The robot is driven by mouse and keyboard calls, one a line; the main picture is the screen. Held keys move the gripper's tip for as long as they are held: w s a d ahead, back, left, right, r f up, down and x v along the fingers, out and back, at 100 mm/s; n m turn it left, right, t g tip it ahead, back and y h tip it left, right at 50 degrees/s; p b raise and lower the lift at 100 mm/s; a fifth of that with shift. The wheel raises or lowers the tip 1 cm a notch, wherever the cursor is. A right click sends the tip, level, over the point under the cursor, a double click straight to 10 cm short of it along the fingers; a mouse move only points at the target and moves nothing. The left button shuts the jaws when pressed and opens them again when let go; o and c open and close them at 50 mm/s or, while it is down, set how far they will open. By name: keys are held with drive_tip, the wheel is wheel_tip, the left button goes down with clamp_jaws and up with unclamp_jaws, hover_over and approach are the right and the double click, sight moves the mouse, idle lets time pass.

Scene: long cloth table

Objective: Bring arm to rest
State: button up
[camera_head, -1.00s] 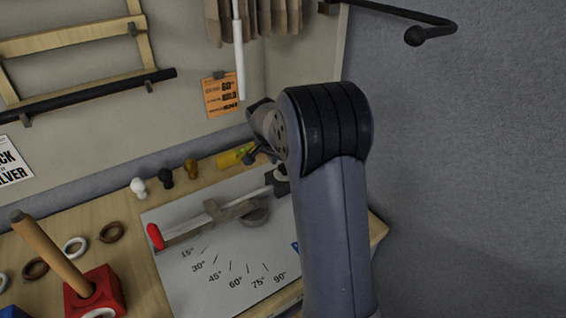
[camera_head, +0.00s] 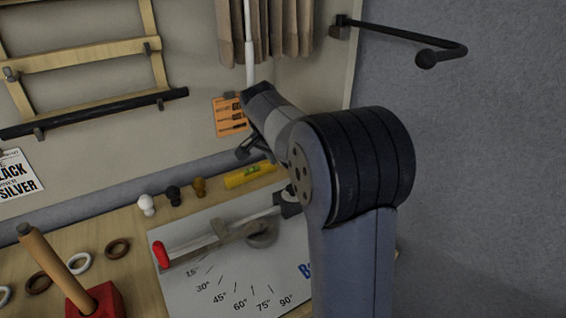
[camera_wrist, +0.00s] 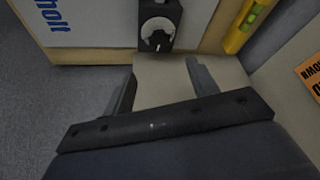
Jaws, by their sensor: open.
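My gripper (camera_wrist: 162,76) is open in the wrist view, its two dark fingers apart with nothing between them. Past the fingers are the pale wall face and the bench edge, with a black knob fitting (camera_wrist: 158,24) on the board just beyond. In the head view my arm rises at the right of centre, bends at a large dark joint, and its forearm reaches away toward the back wall. The gripper is mostly hidden behind the arm there.
A white angle board (camera_head: 215,285) with a red-handled lever (camera_head: 161,254) lies on the wooden bench. A yellow level (camera_head: 250,175), knobs, rings and a red block (camera_head: 112,300) with a wooden peg are nearby. A black wall rod (camera_head: 400,38) juts out upper right.

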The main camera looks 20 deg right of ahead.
drive_tip(key=shift+f, duration=0.1)
drive_tip(key=x, duration=1)
drive_tip(key=shift+d+f+p, duration=0.1)
drive_tip(key=shift+f+p, duration=0.1)
drive_tip(key=shift+p, duration=0.2)
drive_tip(key=shift+f, duration=0.1)
drive_tip(key=shift+n, duration=0.3)
drive_tip(key=shift+w+f, duration=0.1)
